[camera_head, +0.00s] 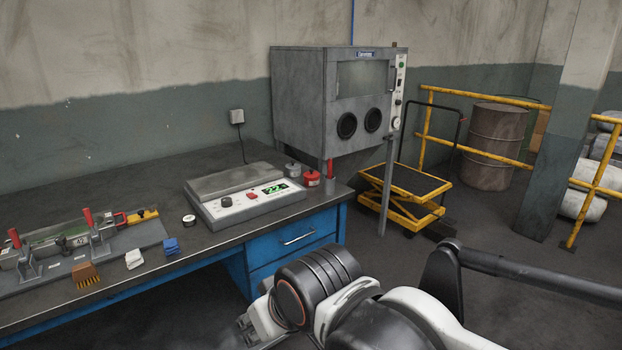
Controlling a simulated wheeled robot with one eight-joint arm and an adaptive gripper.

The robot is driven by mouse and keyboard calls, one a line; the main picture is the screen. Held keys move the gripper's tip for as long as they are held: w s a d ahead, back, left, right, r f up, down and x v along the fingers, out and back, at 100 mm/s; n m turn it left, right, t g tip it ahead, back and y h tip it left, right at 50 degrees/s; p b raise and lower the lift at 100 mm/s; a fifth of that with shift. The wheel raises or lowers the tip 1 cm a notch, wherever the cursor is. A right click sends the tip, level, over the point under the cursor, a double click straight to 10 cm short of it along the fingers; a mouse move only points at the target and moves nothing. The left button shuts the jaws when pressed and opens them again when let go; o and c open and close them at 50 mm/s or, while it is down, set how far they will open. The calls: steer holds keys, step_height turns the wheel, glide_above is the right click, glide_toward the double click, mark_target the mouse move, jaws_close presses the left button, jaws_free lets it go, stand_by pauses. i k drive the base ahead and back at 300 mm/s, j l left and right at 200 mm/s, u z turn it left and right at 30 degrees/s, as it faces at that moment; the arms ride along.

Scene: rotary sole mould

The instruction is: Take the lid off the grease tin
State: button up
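No label marks the grease tin. A small red can (312,178) with a dark top stands at the right end of the workbench. A small grey tin (293,169) with a dark knob-like top stands just left of it. A small round white-and-black item (189,220) sits left of the scale-like device. I cannot tell which is the grease tin or whether a lid is on it. My arm is low at the bottom centre, in front of the bench. My gripper (250,330) shows only partly at its lower left end, apart from all three; its fingers are unclear.
The workbench (120,185) holds a grey device with a green display (245,205), a clamp fixture (75,250), a brush (86,275), and white and blue cloths (171,246). A grey cabinet (300,100) stands behind the right end. A yellow cart (405,195) is beyond.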

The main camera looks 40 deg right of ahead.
mark_target(311, 174)
steer(key=i+l, duration=0.15)
steer(key=l, duration=0.25)
steer(key=i+l, duration=0.2)
steer(key=l, duration=0.2)
steer(key=i+l, duration=0.15)
steer(key=l, duration=0.25)
steer(key=i+l, duration=0.15)
steer(key=l, duration=0.25)
steer(key=i+l, duration=0.15)
steer(key=l, duration=0.25)
steer(key=i+l, duration=0.2)
steer(key=l, duration=0.2)
steer(key=i+l, duration=0.55)
steer(key=i, duration=0.05)
